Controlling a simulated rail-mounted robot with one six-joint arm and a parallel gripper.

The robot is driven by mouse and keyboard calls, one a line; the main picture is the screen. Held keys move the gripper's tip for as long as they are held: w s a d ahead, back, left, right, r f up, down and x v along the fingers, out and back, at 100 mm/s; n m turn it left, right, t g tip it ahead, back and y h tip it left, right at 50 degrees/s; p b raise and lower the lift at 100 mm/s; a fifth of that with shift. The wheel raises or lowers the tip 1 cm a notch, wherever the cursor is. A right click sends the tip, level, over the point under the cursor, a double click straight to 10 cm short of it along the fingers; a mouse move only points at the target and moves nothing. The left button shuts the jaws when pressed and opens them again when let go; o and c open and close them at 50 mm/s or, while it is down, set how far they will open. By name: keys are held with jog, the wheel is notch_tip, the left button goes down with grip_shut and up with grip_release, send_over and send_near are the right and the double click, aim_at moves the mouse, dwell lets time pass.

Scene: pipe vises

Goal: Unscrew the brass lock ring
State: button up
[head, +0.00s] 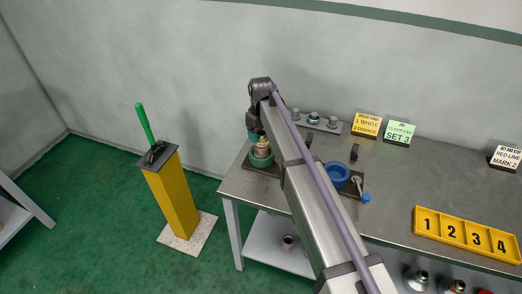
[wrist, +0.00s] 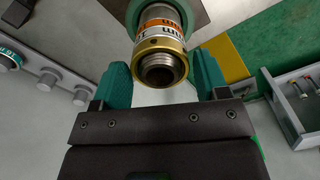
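The brass lock ring (wrist: 160,47) sits around a fitting with white and orange lettered bands (wrist: 160,20), just above its grey threaded end (wrist: 160,70) in the wrist view. In the head view the banded fitting (head: 262,143) stands in a green holder (head: 261,160) at the table's left end, partly hidden by my arm. My gripper (wrist: 162,80) is open, with one green finger to each side of the threaded end and visible gaps between. The fingers do not appear to touch the ring. In the head view the fingers are mostly hidden.
A blue ring-shaped holder (head: 336,174) stands right of my arm. A rail with several knobs (head: 314,119) and label cards (head: 366,124) are behind. A numbered yellow tray (head: 467,233) lies at the right. A yellow pedestal with a green-handled lever (head: 173,197) stands left of the table.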

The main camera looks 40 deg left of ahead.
jog(key=c, duration=0.6)
jog(key=n, duration=1.3)
jog(key=shift+n, duration=0.7)
